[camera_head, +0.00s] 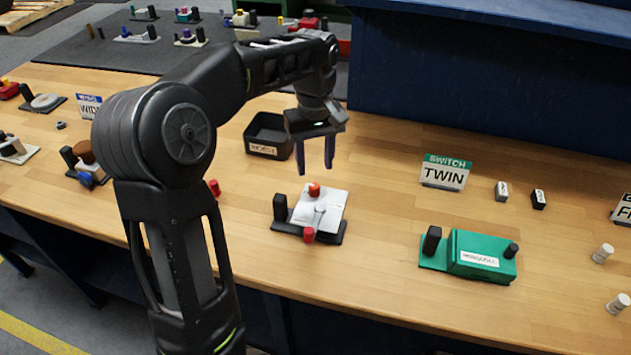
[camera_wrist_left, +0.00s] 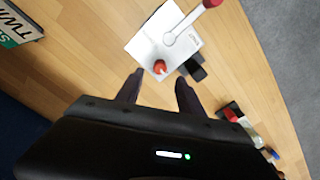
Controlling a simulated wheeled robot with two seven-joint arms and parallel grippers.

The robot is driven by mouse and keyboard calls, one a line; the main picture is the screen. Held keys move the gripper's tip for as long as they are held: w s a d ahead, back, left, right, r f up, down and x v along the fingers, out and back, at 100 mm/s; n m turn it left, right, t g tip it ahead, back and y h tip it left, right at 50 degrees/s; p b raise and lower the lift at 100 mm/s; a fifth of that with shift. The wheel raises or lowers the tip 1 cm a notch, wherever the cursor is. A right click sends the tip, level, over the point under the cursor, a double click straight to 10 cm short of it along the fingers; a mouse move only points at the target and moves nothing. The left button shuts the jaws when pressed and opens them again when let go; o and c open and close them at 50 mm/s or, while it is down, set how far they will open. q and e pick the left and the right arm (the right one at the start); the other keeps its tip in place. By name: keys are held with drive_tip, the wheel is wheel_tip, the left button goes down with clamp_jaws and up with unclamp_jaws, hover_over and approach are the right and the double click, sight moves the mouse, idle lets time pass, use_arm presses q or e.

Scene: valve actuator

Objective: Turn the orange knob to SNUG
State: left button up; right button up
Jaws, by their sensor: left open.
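The orange knob (camera_head: 314,189) sits on the far edge of a white plate (camera_head: 329,205) on a dark base (camera_head: 294,231). The plate also carries a grey lever with a red end (camera_head: 308,235). In the left wrist view the orange knob (camera_wrist_left: 159,67) lies just beyond the fingertips, on the white plate (camera_wrist_left: 145,45). My left gripper (camera_head: 315,170) is open and empty, above the bench and a little behind the knob, apart from it. It also shows in the left wrist view (camera_wrist_left: 160,78). Any marking for SNUG is too small to read. My right gripper is not in view.
A black upright post (camera_head: 280,207) stands on the base beside the plate. A black bin (camera_head: 268,136) is behind. A green switch box (camera_head: 482,254) and a TWIN sign (camera_head: 445,173) are to the right. Bare bench lies between them.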

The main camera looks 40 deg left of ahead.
sight(315, 186)
use_arm(q)
wheel_tip(315, 186, down, 7)
drive_tip(key=shift+r+p, duration=0.1)
drive_tip(key=shift+p, duration=0.3)
drive_tip(key=shift+c, duration=0.4)
clamp_jaws()
